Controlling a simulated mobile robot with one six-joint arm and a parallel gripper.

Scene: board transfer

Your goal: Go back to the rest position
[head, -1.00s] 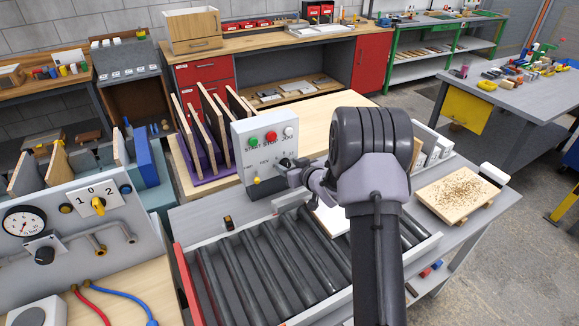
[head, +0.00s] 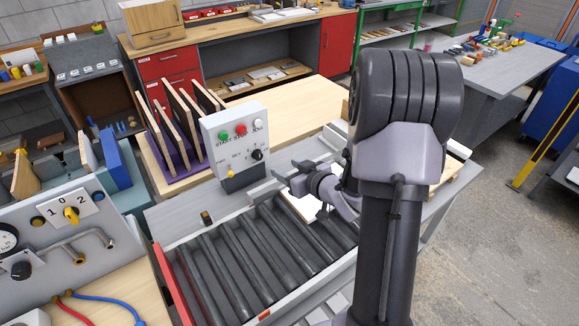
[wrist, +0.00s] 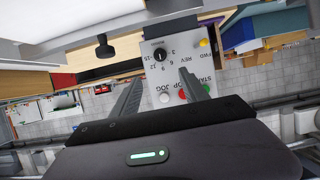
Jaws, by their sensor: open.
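My gripper (wrist: 160,80) is open and empty in the wrist view, with its two dark fingers apart. Beyond them is the grey control box (wrist: 177,62), seen upside down, with a black knob (wrist: 159,55) and coloured buttons. In the head view the control box (head: 224,152) stands behind the roller conveyor (head: 225,258), with green, red and white buttons on top. My wrist is right of the box and apart from it, above the conveyor. My large arm link hides part of the right side, and the fingers are hard to make out there.
A purple rack (head: 183,165) with upright boards stands left of the box. A white sheet or plate (head: 300,207) lies on the conveyor under my wrist. A gauge panel (head: 75,245) is at the left. Open floor (head: 490,240) lies to the right.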

